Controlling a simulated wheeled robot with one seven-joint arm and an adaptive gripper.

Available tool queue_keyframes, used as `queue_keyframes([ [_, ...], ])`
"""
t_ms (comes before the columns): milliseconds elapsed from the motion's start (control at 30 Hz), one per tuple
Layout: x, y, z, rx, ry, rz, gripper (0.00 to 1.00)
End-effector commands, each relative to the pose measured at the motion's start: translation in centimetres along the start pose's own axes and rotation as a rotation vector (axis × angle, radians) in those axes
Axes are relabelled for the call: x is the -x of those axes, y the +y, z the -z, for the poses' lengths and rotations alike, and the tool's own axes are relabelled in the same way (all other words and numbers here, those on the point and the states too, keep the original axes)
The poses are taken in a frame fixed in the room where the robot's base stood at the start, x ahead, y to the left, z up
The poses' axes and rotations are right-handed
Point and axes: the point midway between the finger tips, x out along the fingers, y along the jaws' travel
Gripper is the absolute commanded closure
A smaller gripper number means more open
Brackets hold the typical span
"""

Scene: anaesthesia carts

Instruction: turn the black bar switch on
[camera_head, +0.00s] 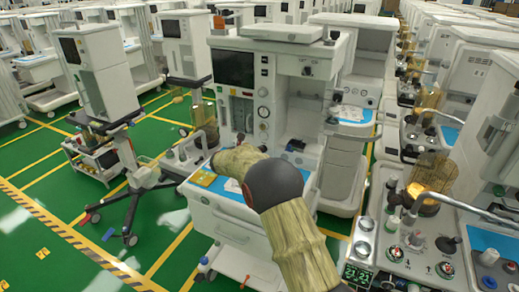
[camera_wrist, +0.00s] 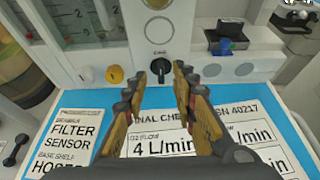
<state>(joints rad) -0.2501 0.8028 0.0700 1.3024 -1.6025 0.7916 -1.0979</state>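A small black bar switch (camera_wrist: 160,68) sits on the pale front panel of the cart in the wrist view, below a small printed mark. It looks about upright. My gripper (camera_wrist: 158,76) is open, with its two yellow-and-dark fingers reaching toward the panel. The switch shows in the gap between the fingertips; I cannot tell whether either finger touches it. In the head view my arm reaches to the middle cart (camera_head: 232,207) and covers the panel around the switch, so neither the switch nor the fingertips can be made out there.
A blue-edged tray with printed cards (camera_wrist: 72,135) lies below my fingers.

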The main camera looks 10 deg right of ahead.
Motion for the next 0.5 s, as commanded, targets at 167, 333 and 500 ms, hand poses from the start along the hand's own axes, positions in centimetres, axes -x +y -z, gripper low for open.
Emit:
queue_keyframes([
  [167, -3.1, -0.1, 0.4, -0.002, 0.002, 0.002, 0.73],
  [333, -5.0, -0.1, 0.3, -0.002, 0.001, 0.001, 0.73],
  [500, -5.8, -0.1, 0.1, -0.003, 0.002, 0.001, 0.73],
])
